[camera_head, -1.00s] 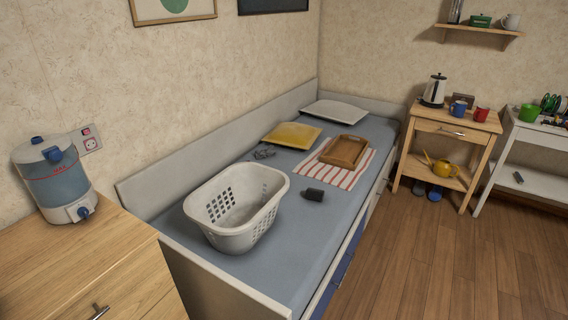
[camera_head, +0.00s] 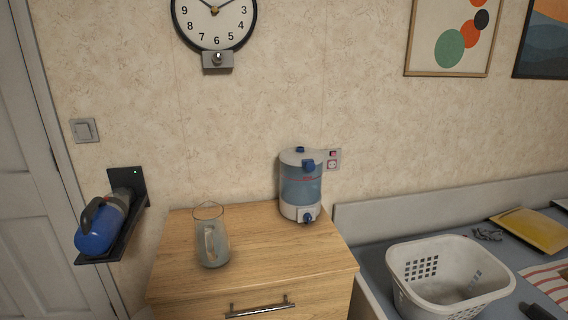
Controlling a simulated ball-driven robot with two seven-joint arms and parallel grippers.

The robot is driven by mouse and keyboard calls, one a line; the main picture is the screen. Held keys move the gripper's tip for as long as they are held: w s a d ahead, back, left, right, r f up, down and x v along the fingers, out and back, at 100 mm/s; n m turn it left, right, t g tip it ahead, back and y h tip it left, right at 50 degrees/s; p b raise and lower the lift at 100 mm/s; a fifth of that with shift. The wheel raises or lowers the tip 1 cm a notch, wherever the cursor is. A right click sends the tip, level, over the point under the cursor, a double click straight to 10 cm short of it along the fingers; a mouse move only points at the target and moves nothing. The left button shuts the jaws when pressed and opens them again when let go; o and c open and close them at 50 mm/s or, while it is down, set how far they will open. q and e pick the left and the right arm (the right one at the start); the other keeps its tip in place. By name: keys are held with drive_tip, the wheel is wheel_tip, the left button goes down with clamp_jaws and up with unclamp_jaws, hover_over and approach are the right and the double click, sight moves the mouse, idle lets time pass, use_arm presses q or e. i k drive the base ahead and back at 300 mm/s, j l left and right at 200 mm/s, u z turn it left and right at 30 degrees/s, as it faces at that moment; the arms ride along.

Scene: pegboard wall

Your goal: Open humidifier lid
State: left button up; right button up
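The humidifier (camera_head: 301,186) stands upright near the back right of a wooden cabinet top, close to the wall. It has a clear blue tank, a white base with a blue knob (camera_head: 308,217), and a white lid (camera_head: 299,155). The lid looks shut, with a small blue knob on top and a blue part at its front right edge. Neither of my grippers shows in the head view.
A glass pitcher (camera_head: 211,236) stands on the cabinet top (camera_head: 255,262) left of the humidifier. A blue handheld device (camera_head: 97,230) rests on a black wall bracket at left. The cabinet top between pitcher and humidifier is clear.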

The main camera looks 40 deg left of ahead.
sight(300, 155)
drive_tip(key=u, duration=0.95)
